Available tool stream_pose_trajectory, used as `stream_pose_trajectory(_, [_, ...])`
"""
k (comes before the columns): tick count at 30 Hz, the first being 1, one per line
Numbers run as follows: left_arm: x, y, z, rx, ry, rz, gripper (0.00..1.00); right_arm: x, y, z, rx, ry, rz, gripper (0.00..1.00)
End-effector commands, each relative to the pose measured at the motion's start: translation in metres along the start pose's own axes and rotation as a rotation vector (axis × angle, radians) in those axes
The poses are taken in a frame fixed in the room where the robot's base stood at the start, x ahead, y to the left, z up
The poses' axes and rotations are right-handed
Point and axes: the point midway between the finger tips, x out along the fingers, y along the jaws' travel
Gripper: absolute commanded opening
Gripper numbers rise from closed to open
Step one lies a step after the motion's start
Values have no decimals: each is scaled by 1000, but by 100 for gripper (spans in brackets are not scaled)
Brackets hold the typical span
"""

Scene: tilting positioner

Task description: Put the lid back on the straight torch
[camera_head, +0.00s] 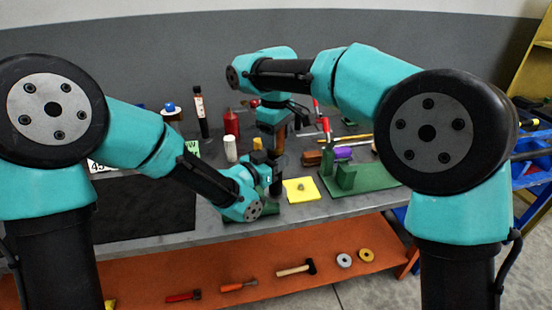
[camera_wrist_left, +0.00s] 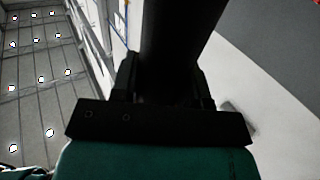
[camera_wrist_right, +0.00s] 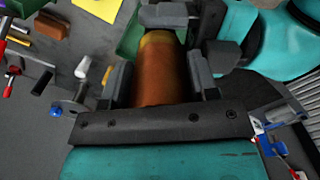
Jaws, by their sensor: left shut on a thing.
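My left gripper (camera_head: 270,178) is shut on a dark upright cylinder, which looks like the torch body (camera_wrist_left: 180,45) and fills the middle of the left wrist view. My right gripper (camera_head: 277,125) points down just above it. Its fingers (camera_wrist_right: 160,82) stand on both sides of a copper-brown cylinder (camera_wrist_right: 160,75) with a yellowish far end, which may be the lid. In the head view this brown cylinder (camera_head: 280,138) is roughly in line above the dark body. Whether the two touch is hidden. I cannot tell whether the right fingers press on it.
A yellow pad (camera_head: 301,190) and a green mat (camera_head: 368,180) with green blocks lie to the right on the grey bench. A white cylinder (camera_head: 230,149), a red can (camera_head: 231,123) and a dark bottle (camera_head: 201,110) stand behind.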

Motion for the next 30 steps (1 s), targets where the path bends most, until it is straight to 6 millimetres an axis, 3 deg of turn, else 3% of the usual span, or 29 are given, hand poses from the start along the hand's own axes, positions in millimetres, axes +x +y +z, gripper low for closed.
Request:
stream_pose_trajectory(7, [0, 0, -1, 1, 3, 0, 0, 0, 0, 0, 0, 0, 0, 76])
stream_pose_trajectory(16, [0, 0, -1, 1, 3, 0, 0, -4, 0, 0, 0, 1, 1, 76])
stream_pose_trajectory(30, [0, 0, -1, 1, 3, 0, 0, -45, 0, 0, 0, 1, 0, 76])
